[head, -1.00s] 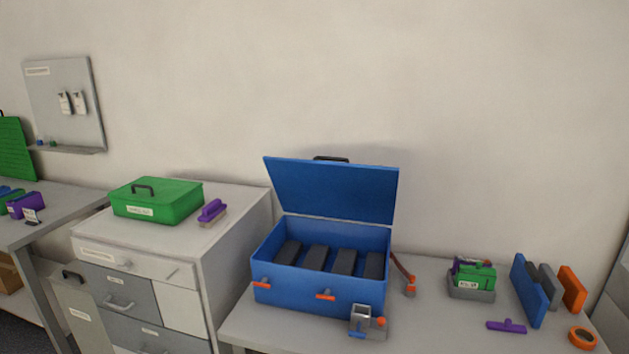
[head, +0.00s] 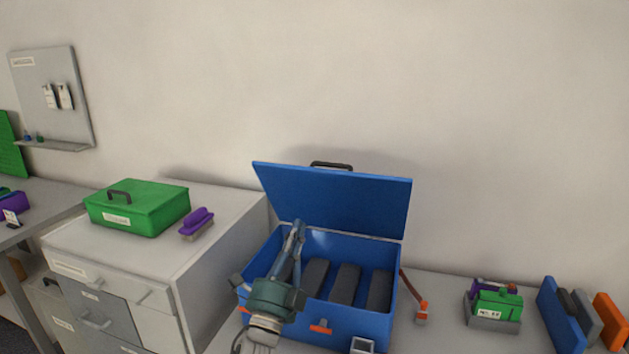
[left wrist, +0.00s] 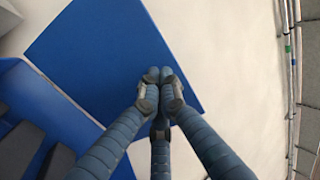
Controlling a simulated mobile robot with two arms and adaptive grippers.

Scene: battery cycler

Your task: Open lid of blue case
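The blue case (head: 352,322) stands on the table with its lid (head: 340,200) raised and leaning slightly back. Several dark blocks (head: 346,284) lie inside it. My left gripper (head: 298,228) reaches over the left part of the case, its fingertips at the lower inner face of the lid. In the left wrist view the fingers (left wrist: 158,76) meet at their tips with nothing between them, in front of the blue lid (left wrist: 95,45). I cannot tell whether they touch it. The arm hides the case's left front and a block. My right gripper is not in view.
A drawer cabinet at left carries a green box (head: 138,208) and a purple brush (head: 197,222). Right of the case are an orange-ended tool (head: 421,310), a grey tray with a green item (head: 495,303) and upright panels (head: 562,318). The wall is close behind the lid.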

